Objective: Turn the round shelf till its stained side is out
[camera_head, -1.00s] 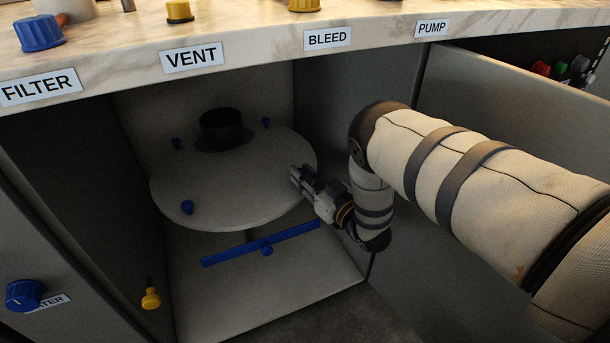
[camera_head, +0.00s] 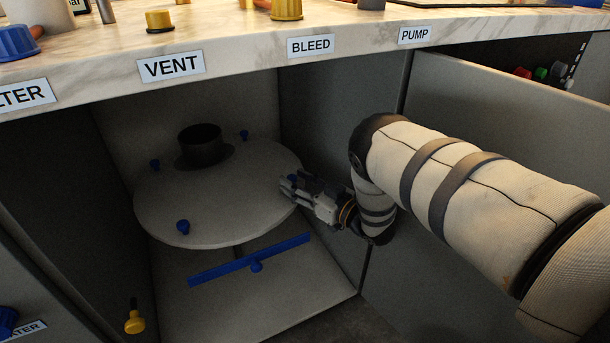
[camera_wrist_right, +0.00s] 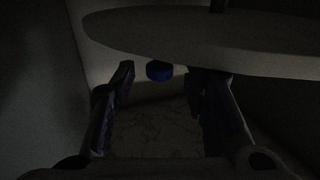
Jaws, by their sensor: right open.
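The pale round shelf (camera_head: 235,210) sits level inside the open cabinet, with a black cylinder (camera_head: 201,143) near its back. My right gripper (camera_head: 285,187) is at the shelf's right edge, with open fingers. In the right wrist view my right gripper (camera_wrist_right: 160,85) is open and the shelf's edge (camera_wrist_right: 200,40) spans above it. A blue knob-like piece (camera_wrist_right: 159,70) shows between the fingers, not gripped. Whether a finger touches the shelf cannot be told. My left gripper is not in view.
A blue bar (camera_head: 225,270) lies below the shelf. A yellow knob (camera_head: 134,322) is on the left, low down. The marble counter (camera_head: 230,45) overhangs the cabinet. A grey panel (camera_head: 510,110) stands behind my right arm.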

